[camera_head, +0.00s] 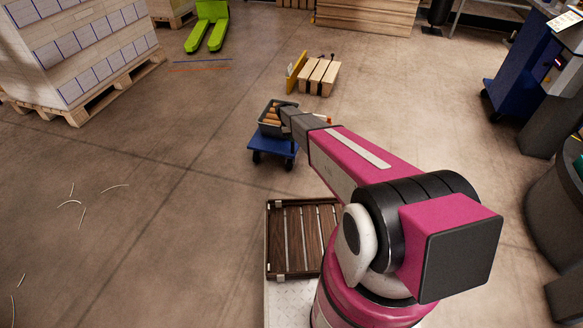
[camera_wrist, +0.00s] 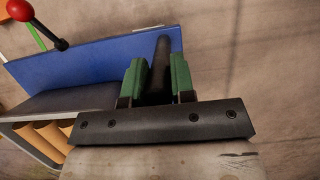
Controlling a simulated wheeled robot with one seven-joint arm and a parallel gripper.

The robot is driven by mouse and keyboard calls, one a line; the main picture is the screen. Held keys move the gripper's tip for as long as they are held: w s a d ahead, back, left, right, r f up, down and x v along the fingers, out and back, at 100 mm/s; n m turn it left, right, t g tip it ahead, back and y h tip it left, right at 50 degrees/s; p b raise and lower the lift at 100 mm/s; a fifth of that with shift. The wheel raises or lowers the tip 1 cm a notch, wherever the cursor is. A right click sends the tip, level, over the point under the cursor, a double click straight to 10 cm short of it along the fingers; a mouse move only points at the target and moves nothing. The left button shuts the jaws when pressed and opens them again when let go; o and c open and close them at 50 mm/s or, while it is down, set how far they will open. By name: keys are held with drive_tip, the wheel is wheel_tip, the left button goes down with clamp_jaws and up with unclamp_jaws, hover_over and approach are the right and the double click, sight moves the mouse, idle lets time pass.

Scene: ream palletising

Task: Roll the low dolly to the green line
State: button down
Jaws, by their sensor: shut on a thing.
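The low dolly (camera_head: 274,147) has a blue deck and dark wheels and stands on the floor beyond my arm. Its blue deck (camera_wrist: 100,60) also fills the upper left of the wrist view. My gripper (camera_wrist: 157,80) has green finger pads, shut on the dolly's black handle bar (camera_wrist: 161,58). The fingertips are hidden in the head view. A grey crate (camera_head: 266,129) with brown rolls sits on the dolly. A green strip (camera_wrist: 38,36) shows at the upper left of the wrist view; I cannot tell if it is the green line. No green line is clear in the head view.
A small pallet-like stack of wooden beams (camera_head: 318,76) with a yellow board stands just beyond the dolly. A loaded pallet (camera_head: 95,92) is at left, a green pallet jack (camera_head: 208,25) at the back. Blue and orange lines (camera_head: 203,65) lie on the floor. Floor left of the dolly is open.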

drive_tip(key=w, duration=0.1)
drive_tip(key=w+d, duration=0.1)
drive_tip(key=w, duration=0.1)
idle(0.7)
idle(0.3)
drive_tip(key=c, duration=0.7)
unclamp_jaws()
drive_tip(key=shift+r, duration=0.1)
wheel_tip(320, 180, up, 8)
drive_tip(key=shift+f, duration=0.1)
drive_tip(key=shift+s, duration=0.1)
